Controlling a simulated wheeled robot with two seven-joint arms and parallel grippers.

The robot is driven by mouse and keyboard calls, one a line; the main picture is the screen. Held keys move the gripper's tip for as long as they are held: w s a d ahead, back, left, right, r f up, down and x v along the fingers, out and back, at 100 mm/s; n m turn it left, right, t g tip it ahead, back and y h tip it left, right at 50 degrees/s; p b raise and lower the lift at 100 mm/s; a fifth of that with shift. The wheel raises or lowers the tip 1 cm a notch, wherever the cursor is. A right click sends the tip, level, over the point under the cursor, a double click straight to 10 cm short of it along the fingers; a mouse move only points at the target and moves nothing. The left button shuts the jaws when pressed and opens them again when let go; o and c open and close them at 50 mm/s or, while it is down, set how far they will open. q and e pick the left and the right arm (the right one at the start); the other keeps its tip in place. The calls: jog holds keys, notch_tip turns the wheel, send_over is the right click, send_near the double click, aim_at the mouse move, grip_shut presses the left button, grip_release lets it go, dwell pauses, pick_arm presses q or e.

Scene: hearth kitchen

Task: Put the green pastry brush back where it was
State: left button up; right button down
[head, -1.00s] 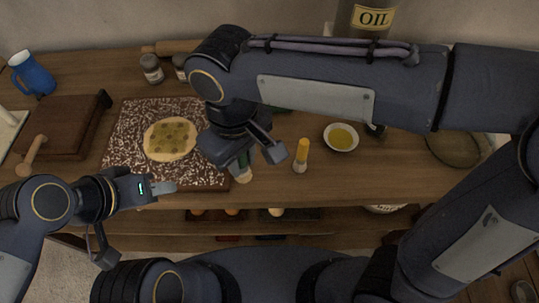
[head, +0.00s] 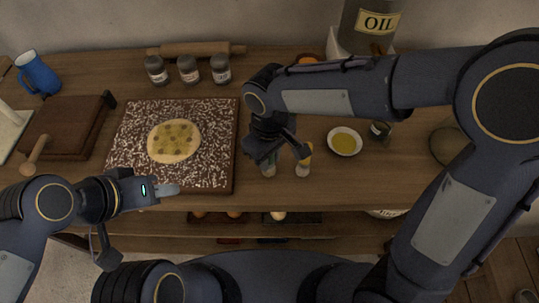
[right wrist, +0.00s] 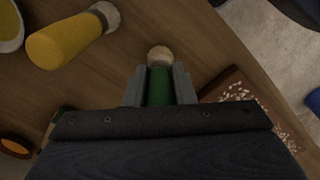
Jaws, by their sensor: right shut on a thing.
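My right gripper (head: 281,158) is shut on the green pastry brush (head: 268,170), above the counter to the right of the speckled board. In the right wrist view the brush's green body (right wrist: 159,88) is between the two fingers, with its pale rounded end (right wrist: 159,55) pointing away. The arm hides most of the brush in the head view; I cannot tell whether it touches the counter.
The speckled board (head: 222,176) carries flat dough (head: 174,141). A bowl of oil (head: 345,142) and a small dark jar (head: 380,130) stand to the right. Jars (head: 189,70), a rolling pin (head: 197,49) and an oil tin (head: 368,25) are at the back.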

jog(key=shift+f, duration=0.2)
jog(key=c, duration=1.2)
grip_release()
jog(key=shift+r, duration=0.15)
